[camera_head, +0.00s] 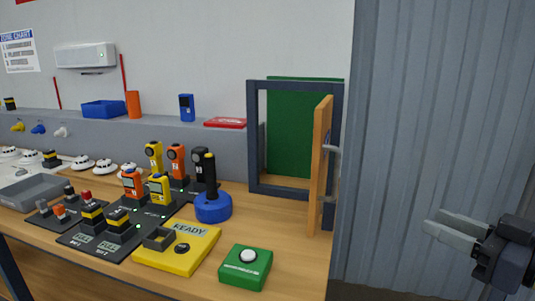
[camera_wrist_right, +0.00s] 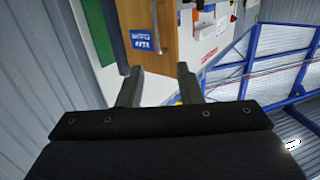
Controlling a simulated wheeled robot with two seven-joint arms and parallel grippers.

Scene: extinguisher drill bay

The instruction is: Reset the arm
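My right gripper (camera_head: 452,233) is at the right of the head view, in front of the grey corrugated wall and to the right of the bench. Its two fingers are apart with nothing between them; the right wrist view also shows the two dark fingers (camera_wrist_right: 158,86) spread and empty. My left gripper is in neither view. On the bench, the wooden door (camera_head: 318,165) of a dark frame (camera_head: 252,140) stands swung open, with a grey handle on its right side. The right wrist view shows a wooden panel with a blue label (camera_wrist_right: 144,33).
A green box with a white button (camera_head: 246,267) sits at the bench's front edge. Left of it are a yellow READY pad (camera_head: 178,250), a blue base with a black stick (camera_head: 213,207), and several handheld devices. The grey wall (camera_head: 440,120) bounds the right side.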

